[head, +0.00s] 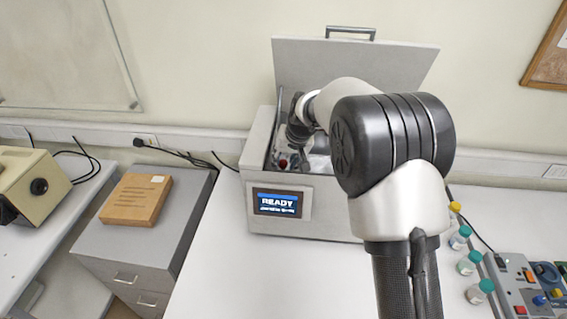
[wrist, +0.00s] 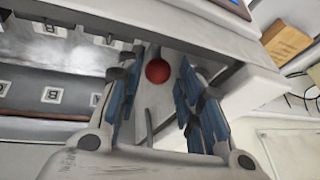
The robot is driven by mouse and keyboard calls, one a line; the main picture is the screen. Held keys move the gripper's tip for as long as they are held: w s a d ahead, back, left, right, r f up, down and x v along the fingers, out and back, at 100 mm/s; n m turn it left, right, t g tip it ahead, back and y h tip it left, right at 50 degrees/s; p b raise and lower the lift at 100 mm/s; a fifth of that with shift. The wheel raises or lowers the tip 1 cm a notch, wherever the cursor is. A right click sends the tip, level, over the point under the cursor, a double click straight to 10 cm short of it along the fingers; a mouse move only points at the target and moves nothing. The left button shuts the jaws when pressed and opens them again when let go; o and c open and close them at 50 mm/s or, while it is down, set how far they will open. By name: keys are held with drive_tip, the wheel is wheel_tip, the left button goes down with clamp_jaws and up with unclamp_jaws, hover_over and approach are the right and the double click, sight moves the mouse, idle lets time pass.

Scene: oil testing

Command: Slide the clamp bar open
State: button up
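The clamp bar's end appears to be a red ball knob (wrist: 157,71); the bar itself is hard to make out. The knob also shows small in the head view (head: 283,163), inside the open tester near its left wall. My gripper (wrist: 156,85) is open, with blue-padded fingers on either side of the knob in the wrist view. Gaps show between the knob and both fingers, and I see no contact. In the head view my gripper (head: 297,132) reaches down into the tester, partly hidden by my arm.
The grey tester (head: 325,215) has its lid (head: 300,65) raised and its screen (head: 278,203) reads READY. Slots marked B (wrist: 51,95) line its inside. Several capped bottles (head: 468,262) and a control box (head: 515,285) stand at right. The white bench before the tester is clear.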

drive_tip(key=v, duration=1)
drive_tip(key=shift+s+d+r, duration=0.1)
